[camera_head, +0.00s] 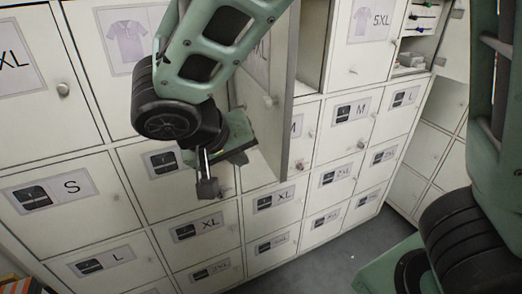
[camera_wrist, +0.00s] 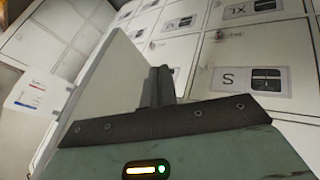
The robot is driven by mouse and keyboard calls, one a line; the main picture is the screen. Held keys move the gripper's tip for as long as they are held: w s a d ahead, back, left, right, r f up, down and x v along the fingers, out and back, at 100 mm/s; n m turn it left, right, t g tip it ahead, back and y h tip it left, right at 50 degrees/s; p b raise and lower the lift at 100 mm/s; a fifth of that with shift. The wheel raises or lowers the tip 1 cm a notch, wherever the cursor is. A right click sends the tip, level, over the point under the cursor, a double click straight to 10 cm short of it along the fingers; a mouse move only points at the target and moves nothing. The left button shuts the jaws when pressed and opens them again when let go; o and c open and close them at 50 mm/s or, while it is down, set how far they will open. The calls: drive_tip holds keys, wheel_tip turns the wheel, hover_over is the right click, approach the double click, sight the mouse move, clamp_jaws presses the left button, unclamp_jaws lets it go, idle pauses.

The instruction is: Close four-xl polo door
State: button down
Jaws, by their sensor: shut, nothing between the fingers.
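A white locker door (camera_head: 272,85) in the upper row stands open, swung out towards me, just left of the 5XL polo door (camera_head: 368,35). Its label is mostly hidden by my arm, so I cannot read its size. A round knob (camera_head: 269,101) shows on its face. My gripper (camera_head: 207,188) is shut and empty, lower left of the open door, in front of the lower lockers. In the wrist view the shut fingers (camera_wrist: 160,85) point up beside a pale open door panel (camera_wrist: 105,90) on their left. I cannot tell whether they touch it.
Shut lockers marked S (camera_head: 48,191), L (camera_head: 100,260) and XL (camera_head: 275,200) fill the wall below. An open shelf (camera_head: 420,45) with small items is at upper right. Grey floor (camera_head: 345,255) is clear at lower right.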

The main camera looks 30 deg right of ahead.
sight(269, 163)
drive_tip(key=shift+w+d+f+p, duration=0.1)
drive_tip(key=shift+d+f+p, duration=0.2)
drive_tip(key=shift+d, duration=0.55)
drive_tip(key=shift+s+d+f+p, duration=0.1)
drive_tip(key=shift+d+f+p, duration=0.15)
drive_tip(key=shift+d, duration=0.55)
drive_tip(key=shift+w+d+f+p, duration=0.1)
drive_tip(key=shift+d+f+p, duration=0.2)
drive_tip(key=shift+d, duration=0.55)
